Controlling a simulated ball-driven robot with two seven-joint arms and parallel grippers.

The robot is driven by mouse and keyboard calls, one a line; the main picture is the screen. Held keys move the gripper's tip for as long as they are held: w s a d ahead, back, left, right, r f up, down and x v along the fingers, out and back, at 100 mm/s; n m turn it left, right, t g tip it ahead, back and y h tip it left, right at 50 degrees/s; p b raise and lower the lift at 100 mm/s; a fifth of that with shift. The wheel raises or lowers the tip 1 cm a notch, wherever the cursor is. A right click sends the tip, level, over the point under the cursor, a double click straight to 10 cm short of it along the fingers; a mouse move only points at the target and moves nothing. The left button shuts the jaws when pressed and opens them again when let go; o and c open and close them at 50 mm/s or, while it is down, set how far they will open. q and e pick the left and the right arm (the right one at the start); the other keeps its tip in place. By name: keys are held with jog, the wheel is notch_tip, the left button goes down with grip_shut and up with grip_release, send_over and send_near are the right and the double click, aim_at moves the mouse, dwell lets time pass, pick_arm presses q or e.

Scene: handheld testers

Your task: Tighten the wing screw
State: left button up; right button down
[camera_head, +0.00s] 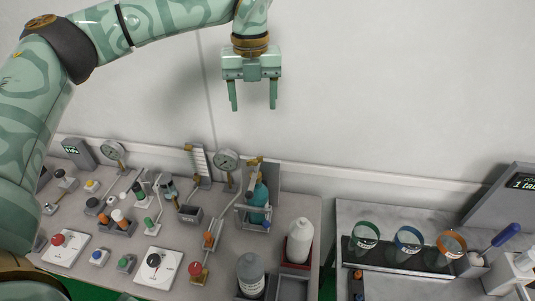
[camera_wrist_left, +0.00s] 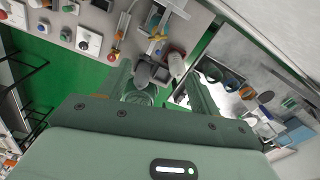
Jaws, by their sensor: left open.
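A brass-coloured fitting (camera_head: 253,184), possibly the wing screw, is on a grey stand at the right part of the left bench. It is too small for me to be sure. A yellow cross-shaped fitting (camera_wrist_left: 157,37), probably the same part, shows in the left wrist view. A teal bottle (camera_head: 260,194) stands in the stand beside it. My left gripper (camera_head: 252,104) is open and empty, pointing down in the air in front of the wall, above the stand in the picture. In the left wrist view its two fingers are spread apart. My right gripper is not in view.
The left bench (camera_head: 312,212) is crowded with switches, levers and valves. A round gauge (camera_head: 227,159) stands beside the stand. A white bottle (camera_head: 299,240) and a grey bottle (camera_head: 250,274) are near the front. Coloured-rimmed cups (camera_head: 408,240) stand on the right bench.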

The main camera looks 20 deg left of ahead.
pick_arm(q)
jog(key=n, duration=0.4)
jog(key=b, duration=0.2)
send_near(255, 160)
notch_tip(255, 160, down, 8)
jog(key=shift+w+f, duration=0.1)
